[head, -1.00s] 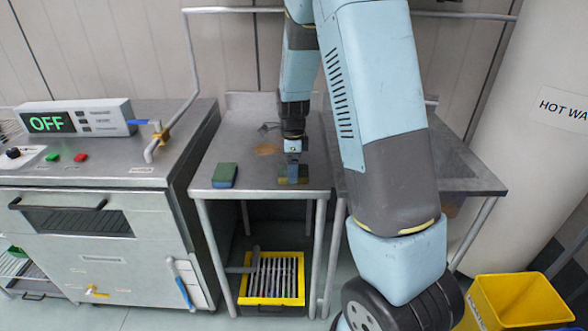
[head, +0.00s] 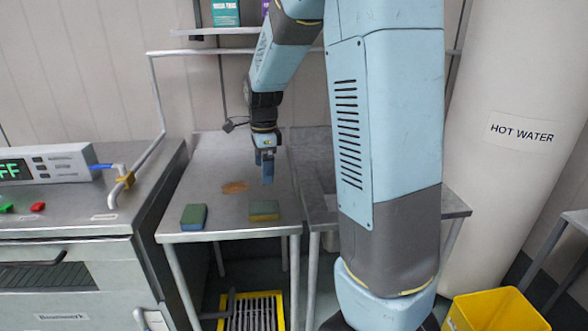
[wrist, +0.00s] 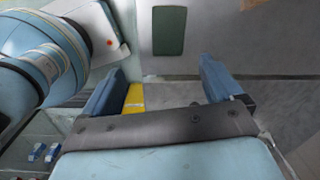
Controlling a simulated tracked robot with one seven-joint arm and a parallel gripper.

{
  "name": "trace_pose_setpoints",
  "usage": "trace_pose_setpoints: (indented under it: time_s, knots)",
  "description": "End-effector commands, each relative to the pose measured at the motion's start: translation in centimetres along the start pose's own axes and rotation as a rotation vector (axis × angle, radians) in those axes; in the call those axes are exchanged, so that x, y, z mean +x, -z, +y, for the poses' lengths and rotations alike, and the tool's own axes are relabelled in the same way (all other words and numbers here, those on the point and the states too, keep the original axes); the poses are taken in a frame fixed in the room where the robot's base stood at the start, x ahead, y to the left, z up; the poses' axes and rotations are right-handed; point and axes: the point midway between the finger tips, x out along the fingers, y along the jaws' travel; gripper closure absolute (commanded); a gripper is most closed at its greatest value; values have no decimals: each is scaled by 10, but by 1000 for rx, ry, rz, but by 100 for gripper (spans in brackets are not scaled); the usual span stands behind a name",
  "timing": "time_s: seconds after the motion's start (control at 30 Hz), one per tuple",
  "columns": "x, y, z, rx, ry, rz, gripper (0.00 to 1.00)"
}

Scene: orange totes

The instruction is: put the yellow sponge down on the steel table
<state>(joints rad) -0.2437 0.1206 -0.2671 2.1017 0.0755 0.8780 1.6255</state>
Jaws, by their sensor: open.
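The yellow sponge (head: 264,210), with a green top and a yellow side, lies flat near the front edge of the steel table (head: 225,207). My gripper (head: 266,180) is open and empty above the table, apart from the sponge and a little above and behind it in the head view. In the wrist view the open fingers of my gripper (wrist: 164,70) have nothing held between their tips. A yellow patch (wrist: 134,101) shows beside the left finger there; I cannot tell what it belongs to.
A green and blue sponge (head: 194,216) lies to the left on the same table. A steel oven (head: 75,265) stands left, a yellow bin (head: 497,311) right.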

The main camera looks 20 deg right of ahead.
Motion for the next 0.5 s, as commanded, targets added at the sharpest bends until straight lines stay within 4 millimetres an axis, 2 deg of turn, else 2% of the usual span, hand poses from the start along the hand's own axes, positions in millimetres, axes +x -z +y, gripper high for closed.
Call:
trace_pose_setpoints:
  time_s: [0.03,0.2,0.5]
  knots:
    - [-14,2,10,-67,23,-12,7]
    - [-51,6,46,-329,91,-27,7]
    - [-100,14,114,-787,218,14,7]
